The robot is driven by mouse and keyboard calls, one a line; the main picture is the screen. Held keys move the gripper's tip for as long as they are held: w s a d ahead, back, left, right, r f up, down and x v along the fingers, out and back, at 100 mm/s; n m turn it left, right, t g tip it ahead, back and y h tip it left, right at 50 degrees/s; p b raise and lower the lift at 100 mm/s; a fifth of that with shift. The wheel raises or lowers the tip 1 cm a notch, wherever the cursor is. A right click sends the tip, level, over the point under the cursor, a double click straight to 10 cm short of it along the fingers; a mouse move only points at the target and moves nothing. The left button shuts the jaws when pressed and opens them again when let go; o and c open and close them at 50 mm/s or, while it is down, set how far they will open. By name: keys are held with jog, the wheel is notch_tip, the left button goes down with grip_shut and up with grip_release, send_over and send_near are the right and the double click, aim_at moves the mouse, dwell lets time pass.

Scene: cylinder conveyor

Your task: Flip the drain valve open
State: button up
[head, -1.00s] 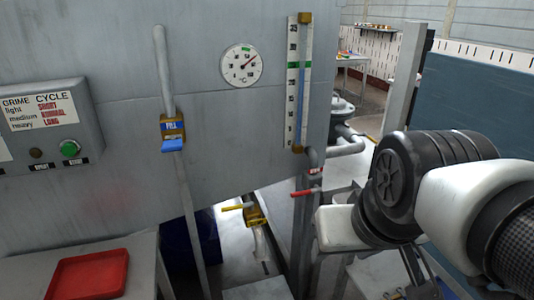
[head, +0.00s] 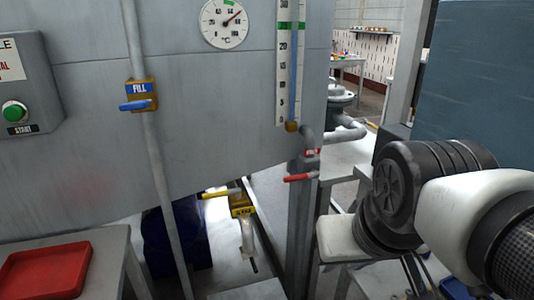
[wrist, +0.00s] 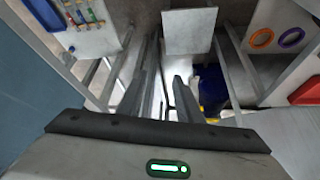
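A yellow-handled valve (head: 241,205) sits low under the grey tank, its handle pointing left; its label is too small to read. A red-handled valve (head: 300,178) is on the pipe below the sight glass, with a small red tag above it. The blue fill valve (head: 139,96), labelled FILL, is on the tank front with its handle sideways. My gripper (wrist: 166,90) shows in the wrist view, fingers apart and nothing between them. In the head view my arm is at the right and its fingers are out of sight. A yellow patch shows right of the fingers in the wrist view.
The tank (head: 210,120) fills the left and middle. A blue drum (head: 178,235) stands beneath it, and a red tray (head: 46,268) lies on a table at lower left. A dark blue panel (head: 478,80) is at right. Metal posts and frames crowd the space around the valves.

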jog(key=shift+n+g+h, duration=0.3)
jog(key=w+r+p, duration=0.2)
jog(key=r, duration=0.1)
jog(key=w+r+p, duration=0.2)
jog(key=w+r, duration=0.1)
jog(key=shift+d+r+p, duration=0.1)
jog(key=shift+p, duration=0.3)
grip_shut()
jog(key=w+a+r+n+g+p, duration=0.1)
jog(key=w+r+p, duration=0.4)
jog(key=w, duration=0.4)
jog(key=w+r+n+g+p, duration=0.1)
jog(key=w+r+p, duration=0.1)
jog(key=w+p, duration=0.6)
jog(key=w+f+y+p, duration=0.1)
jog(key=w+p, duration=0.4)
jog(key=w, duration=0.5)
jog(key=shift+a+f+g, duration=0.35)
jog(key=shift+f+g, duration=0.05)
jog(key=shift+f, duration=0.3)
jog(key=shift+s, duration=0.1)
